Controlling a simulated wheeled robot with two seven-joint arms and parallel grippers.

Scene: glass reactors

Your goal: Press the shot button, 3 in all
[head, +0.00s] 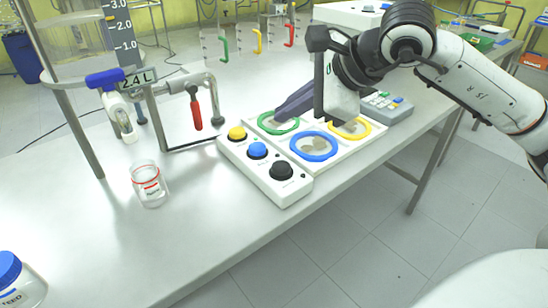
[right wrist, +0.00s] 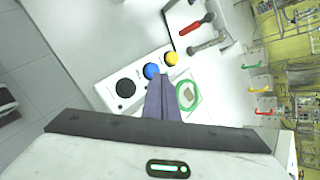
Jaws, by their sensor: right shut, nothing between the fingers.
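A white button box (head: 262,170) lies on the white table with a yellow button (head: 237,133), a blue button (head: 257,150) and a black button (head: 281,169) in a row. I cannot read which one is the shot button. My right gripper (head: 279,116) is shut and empty, its dark fingers pointing left above the green ring, short of the box in the head view. In the right wrist view the fingertips (right wrist: 155,78) appear just below the blue button (right wrist: 151,71), with the yellow button (right wrist: 171,58) to the right and the black button (right wrist: 125,87) to the left. My left gripper is out of view.
Beside the box, a white tray holds a green ring (head: 261,125), a blue ring (head: 333,154) and a yellow ring (head: 364,133). A glass beaker (head: 150,190) stands left, near a reactor stand with a red-handled valve (head: 197,112).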

